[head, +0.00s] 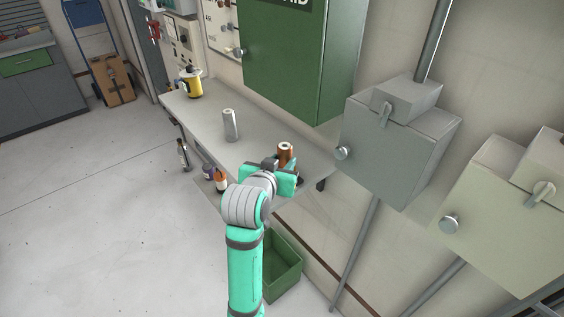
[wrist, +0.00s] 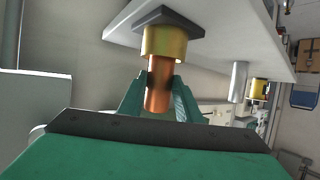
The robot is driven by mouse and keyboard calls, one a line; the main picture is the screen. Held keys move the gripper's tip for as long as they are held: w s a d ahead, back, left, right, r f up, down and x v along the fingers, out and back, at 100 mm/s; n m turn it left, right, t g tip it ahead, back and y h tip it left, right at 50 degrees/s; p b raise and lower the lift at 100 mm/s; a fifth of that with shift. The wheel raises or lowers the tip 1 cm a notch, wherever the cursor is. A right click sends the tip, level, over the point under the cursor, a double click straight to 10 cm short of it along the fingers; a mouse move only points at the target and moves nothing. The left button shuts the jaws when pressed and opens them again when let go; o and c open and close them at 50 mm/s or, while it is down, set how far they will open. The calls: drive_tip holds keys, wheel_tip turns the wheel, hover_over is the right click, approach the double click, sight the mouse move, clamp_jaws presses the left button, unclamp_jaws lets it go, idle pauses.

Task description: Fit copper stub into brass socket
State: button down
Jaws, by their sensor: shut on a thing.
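The copper stub (head: 286,150) stands upright at the near right end of the grey shelf, and its top shows above my gripper (head: 283,172). In the wrist view, which looks upside down, my gripper (wrist: 158,96) is shut on the copper stub (wrist: 160,72). The brass socket (wrist: 165,43) is a brass ring on a dark base plate (wrist: 168,19) fixed to the shelf. The stub is in line with the socket and meets its mouth; how deep it sits inside cannot be told. In the head view my gripper hides the socket.
A grey metal cylinder (head: 230,124) and a yellow container (head: 193,82) stand farther along the shelf (head: 254,140). A green cabinet (head: 297,50) hangs above it. Grey wall boxes (head: 395,140) are at right. A green bin (head: 285,268) is below. The floor at left is mostly clear.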

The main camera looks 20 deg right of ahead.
drive_tip(key=shift+f, duration=0.1)
drive_tip(key=c, duration=1.3)
unclamp_jaws()
